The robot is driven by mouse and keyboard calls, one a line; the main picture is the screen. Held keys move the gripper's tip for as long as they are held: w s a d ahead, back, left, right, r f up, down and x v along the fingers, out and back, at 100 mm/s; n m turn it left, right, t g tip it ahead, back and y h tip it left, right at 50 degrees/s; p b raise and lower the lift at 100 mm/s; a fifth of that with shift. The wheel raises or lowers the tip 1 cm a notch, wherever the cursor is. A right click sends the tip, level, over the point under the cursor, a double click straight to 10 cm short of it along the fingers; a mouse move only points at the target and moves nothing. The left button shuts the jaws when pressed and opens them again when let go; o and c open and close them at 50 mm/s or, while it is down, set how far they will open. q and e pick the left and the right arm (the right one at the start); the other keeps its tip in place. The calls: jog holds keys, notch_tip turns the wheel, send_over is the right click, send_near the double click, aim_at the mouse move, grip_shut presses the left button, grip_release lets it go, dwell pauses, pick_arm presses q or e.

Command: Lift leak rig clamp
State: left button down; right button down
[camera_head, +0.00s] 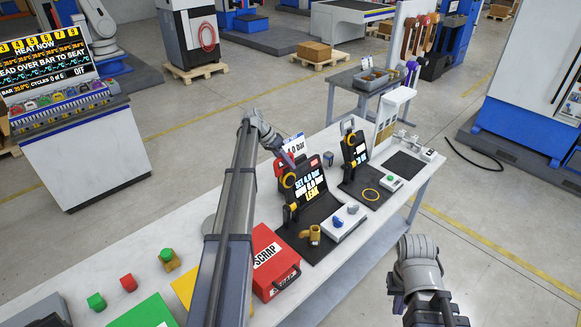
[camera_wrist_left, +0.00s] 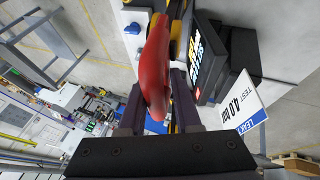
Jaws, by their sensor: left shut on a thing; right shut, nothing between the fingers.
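The leak rig (camera_head: 308,200) stands on the bench, its screen reading "SET 4.0 bar" and "LEAK". Its clamp has a red handle (camera_head: 278,168) beside the screen's upper left. In the left wrist view the red handle (camera_wrist_left: 157,62) lies between the two fingers of my left gripper (camera_wrist_left: 160,95), which is shut on it. In the head view my left gripper (camera_head: 287,158) is at the top of the rig and partly covers the handle. My right gripper (camera_head: 397,292) is low at the right, off the bench's front edge, partly hidden by its own wrist; it is shut and empty.
A brass fitting (camera_head: 312,234) sits on the rig's black base. A pale block with blue and grey knobs (camera_head: 345,221) is to its right. A red scrap box (camera_head: 268,252) stands left of the rig. A second rig (camera_head: 355,152) stands further back. Coloured parts lie at the left.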

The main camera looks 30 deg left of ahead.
pick_arm(q)
jog(key=shift+s+f, duration=0.1)
jog(key=shift+d, duration=0.1)
dwell(0.3)
jog(key=c, duration=0.8)
grip_release()
jog(key=shift+o, duration=0.2)
jog(key=p+v, duration=0.6)
jog(key=v, duration=0.1)
jog(key=shift+a+r+p, duration=0.3)
jog(key=shift+a, duration=0.05)
jog(key=shift+a, duration=0.1)
